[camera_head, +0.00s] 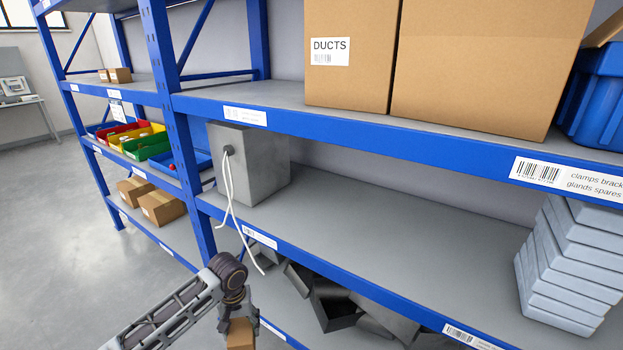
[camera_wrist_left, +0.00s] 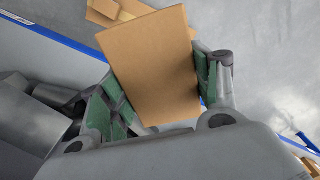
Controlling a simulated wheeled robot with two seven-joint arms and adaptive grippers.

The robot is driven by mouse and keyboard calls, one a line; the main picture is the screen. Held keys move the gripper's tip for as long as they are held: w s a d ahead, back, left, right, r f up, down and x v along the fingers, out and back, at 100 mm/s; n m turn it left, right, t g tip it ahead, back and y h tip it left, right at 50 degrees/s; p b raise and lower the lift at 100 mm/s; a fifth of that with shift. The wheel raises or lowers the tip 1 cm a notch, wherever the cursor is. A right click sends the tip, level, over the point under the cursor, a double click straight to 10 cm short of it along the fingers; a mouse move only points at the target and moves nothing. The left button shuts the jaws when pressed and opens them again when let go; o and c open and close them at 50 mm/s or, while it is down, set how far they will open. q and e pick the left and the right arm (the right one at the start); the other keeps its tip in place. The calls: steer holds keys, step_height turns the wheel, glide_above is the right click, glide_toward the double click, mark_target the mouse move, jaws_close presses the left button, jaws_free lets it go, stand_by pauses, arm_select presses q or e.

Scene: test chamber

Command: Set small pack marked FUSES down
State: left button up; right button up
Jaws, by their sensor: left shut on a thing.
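A small brown cardboard pack (camera_head: 240,335) is held in my left gripper (camera_head: 238,318), low in the head view in front of the blue rack. The wrist view shows the pack (camera_wrist_left: 155,62) between the green-padded fingers of my left gripper (camera_wrist_left: 163,92), which is shut on it. The pack looks tilted in that view. No FUSES marking shows on the faces I see. My right gripper is not in view.
Dark grey open boxes (camera_head: 332,303) crowd the lower shelf beside the gripper. Stacked grey bins (camera_head: 570,265) stand far right. Small cartons (camera_head: 162,207) sit left.

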mark_target(232, 331)
arm_select(q)
steer(key=r+p, duration=0.1)
steer(key=r, duration=0.2)
steer(key=s+a+r+m+p, duration=0.1)
steer(key=r, duration=0.2)
steer(key=a+r+m+p, duration=0.1)
steer(key=r+p, duration=0.1)
steer(key=r, duration=0.1)
steer(key=shift+s+r, duration=0.3)
steer(key=shift+s, duration=0.1)
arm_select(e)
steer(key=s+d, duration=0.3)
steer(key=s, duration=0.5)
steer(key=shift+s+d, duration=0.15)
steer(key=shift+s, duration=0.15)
arm_select(q)
steer(key=s+f, duration=0.1)
steer(key=f, duration=0.4)
steer(key=s+f, duration=0.1)
steer(key=f, duration=0.4)
steer(key=s+f, duration=0.2)
steer(key=f, duration=0.3)
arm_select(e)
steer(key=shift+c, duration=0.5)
arm_select(q)
steer(key=shift+s, duration=0.1)
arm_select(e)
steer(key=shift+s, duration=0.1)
